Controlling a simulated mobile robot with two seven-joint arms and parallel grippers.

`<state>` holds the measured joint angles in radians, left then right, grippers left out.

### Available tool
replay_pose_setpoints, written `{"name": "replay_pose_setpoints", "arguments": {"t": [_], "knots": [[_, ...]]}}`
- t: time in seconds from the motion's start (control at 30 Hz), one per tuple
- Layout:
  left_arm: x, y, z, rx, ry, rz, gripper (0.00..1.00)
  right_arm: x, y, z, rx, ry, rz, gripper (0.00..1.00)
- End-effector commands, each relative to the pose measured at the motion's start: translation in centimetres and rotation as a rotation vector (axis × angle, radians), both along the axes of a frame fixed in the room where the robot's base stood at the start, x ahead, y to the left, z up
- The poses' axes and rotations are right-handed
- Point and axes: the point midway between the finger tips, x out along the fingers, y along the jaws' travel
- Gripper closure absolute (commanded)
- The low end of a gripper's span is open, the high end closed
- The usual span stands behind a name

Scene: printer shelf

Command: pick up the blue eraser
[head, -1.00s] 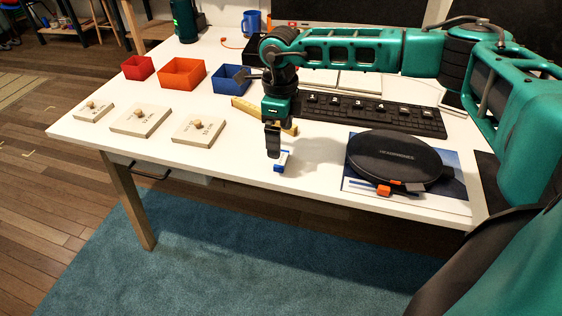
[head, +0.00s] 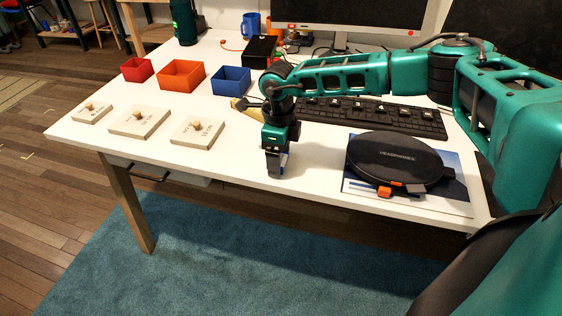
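The blue eraser (head: 284,161) is on the white table near its front edge. Only a small blue patch of it shows beside the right gripper's finger. My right gripper (head: 274,167) points straight down at the eraser, its fingertips at about table height. The near finger covers most of the eraser, and the far finger is hidden. I cannot tell whether the fingers are closed on the eraser or apart around it. My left gripper is not in view.
A black round case (head: 394,160) lies on a blue-and-white sheet to the right. A keyboard (head: 380,114) is behind. Several knobbed wooden lids, one of them here (head: 198,131), and red, orange (head: 181,75) and blue boxes (head: 231,80) stand to the left. The table front between is clear.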

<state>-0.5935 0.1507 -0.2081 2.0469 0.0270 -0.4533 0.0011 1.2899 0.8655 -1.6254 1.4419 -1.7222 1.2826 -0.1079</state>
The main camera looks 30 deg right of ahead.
Motion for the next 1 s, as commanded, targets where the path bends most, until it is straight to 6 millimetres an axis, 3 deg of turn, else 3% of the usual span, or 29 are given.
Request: {"name": "replay_pose_setpoints", "arguments": {"t": [0.43, 0.77, 0.87, 1.0], "knots": [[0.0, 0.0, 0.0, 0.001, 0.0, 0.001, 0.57, 0.0, 0.0, 0.0, 0.0, 0.0, -0.001, 0.64], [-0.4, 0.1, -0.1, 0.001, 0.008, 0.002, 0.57, 0.0, 0.0, 0.8, 0.001, -0.001, -0.001, 0.64], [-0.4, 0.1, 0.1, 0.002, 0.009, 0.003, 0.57, 0.1, 0.0, 2.2, 0.003, -0.003, -0.001, 0.64], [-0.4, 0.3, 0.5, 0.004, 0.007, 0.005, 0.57, 0.1, 0.0, 5.7, 0.002, -0.005, -0.001, 0.64]]}}
